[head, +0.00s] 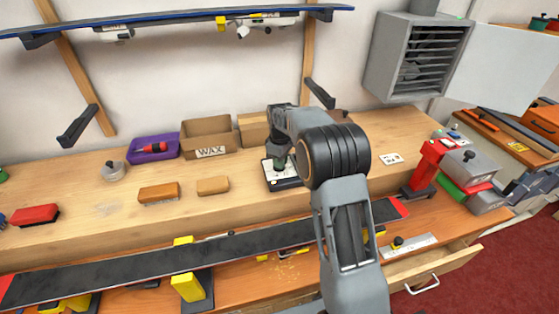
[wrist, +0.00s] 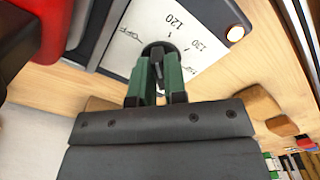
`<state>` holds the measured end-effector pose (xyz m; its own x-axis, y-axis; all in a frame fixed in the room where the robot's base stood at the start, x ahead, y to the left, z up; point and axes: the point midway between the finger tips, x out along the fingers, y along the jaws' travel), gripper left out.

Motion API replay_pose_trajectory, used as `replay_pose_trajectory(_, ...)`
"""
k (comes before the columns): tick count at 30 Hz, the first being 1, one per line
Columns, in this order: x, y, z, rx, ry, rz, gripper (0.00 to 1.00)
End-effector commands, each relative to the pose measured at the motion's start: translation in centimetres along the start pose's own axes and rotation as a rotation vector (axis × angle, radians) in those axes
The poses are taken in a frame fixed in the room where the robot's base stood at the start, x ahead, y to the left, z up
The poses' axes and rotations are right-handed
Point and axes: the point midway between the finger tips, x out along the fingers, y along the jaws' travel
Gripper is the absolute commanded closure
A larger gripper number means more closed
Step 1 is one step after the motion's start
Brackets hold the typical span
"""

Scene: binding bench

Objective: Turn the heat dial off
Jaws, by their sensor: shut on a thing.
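The heat dial is a small dark knob (wrist: 157,53) on a white plate (wrist: 188,30) printed with 120, 130 and other marks. A small lamp (wrist: 236,33) near the plate's corner glows pale orange. My gripper (wrist: 158,75) has its green fingers shut on the knob, one on each side. The knob's pointer is partly hidden between the fingers, so I cannot tell its exact setting. In the head view, my gripper (head: 281,160) reaches down onto the dark-framed dial unit (head: 284,184) on the raised shelf; the knob is hidden there.
A cardboard box marked WAX (head: 210,153) and a purple tray (head: 153,158) stand to the left, with wooden blocks (head: 159,192) in front. A long black ski or board (head: 180,256) lies in front of the shelf. A red clamp-like tool (head: 427,163) stands at right above an open drawer (head: 437,266).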

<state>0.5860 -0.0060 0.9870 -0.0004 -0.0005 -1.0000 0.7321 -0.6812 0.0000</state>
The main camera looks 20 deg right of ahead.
Motion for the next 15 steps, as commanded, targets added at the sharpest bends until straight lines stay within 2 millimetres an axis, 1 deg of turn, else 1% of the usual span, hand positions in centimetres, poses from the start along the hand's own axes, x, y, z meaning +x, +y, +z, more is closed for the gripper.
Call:
replay_pose_trajectory(6,-0.14,0.12,-0.08,-0.197,0.003,0.002,1.00)
replay_pose_trajectory(15,-0.13,0.21,-0.13,-0.420,0.003,0.003,1.00)
